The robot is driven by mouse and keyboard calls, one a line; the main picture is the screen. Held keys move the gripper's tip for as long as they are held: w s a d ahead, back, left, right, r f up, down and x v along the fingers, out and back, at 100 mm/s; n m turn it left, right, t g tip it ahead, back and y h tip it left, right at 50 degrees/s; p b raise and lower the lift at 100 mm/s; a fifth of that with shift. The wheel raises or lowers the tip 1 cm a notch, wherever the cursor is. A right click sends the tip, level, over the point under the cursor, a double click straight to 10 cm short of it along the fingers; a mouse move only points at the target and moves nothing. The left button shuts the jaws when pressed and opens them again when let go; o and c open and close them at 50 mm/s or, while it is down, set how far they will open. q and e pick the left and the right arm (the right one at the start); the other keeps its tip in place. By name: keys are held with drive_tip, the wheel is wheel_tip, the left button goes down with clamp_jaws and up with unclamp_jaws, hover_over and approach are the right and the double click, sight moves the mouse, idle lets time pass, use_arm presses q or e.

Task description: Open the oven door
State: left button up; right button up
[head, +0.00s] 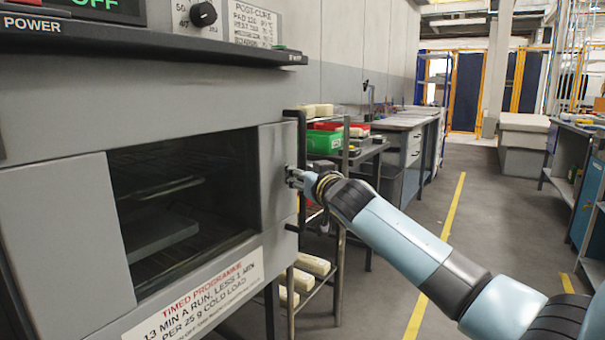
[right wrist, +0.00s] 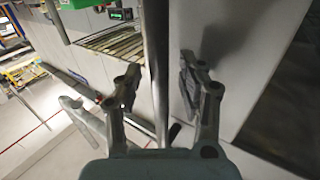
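The grey oven door (head: 278,180) fills the left of the head view and looks closed, with a dark window (head: 185,200) showing racks inside. A dark vertical bar (head: 301,135), apparently the door handle, stands at the door's right edge. My right gripper (head: 291,177) is at that edge, at about the bar's mid height. In the right wrist view, its two fingers (right wrist: 158,85) are spread, one each side of a metal bar (right wrist: 157,40), with gaps visible on both sides. The door's grey face is right of the bar. My left gripper is not in view.
A control panel ledge (head: 140,45) juts out above the door. Right of the oven stands a shelf rack with a green bin (head: 324,142) and pale blocks (head: 313,264). Workbenches (head: 410,140) stand beyond. The floor aisle with a yellow line (head: 455,210) is clear.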

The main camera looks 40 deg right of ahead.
drive_tip(key=shift+c, duration=0.4)
clamp_jaws()
drive_tip(key=shift+s+f, duration=0.1)
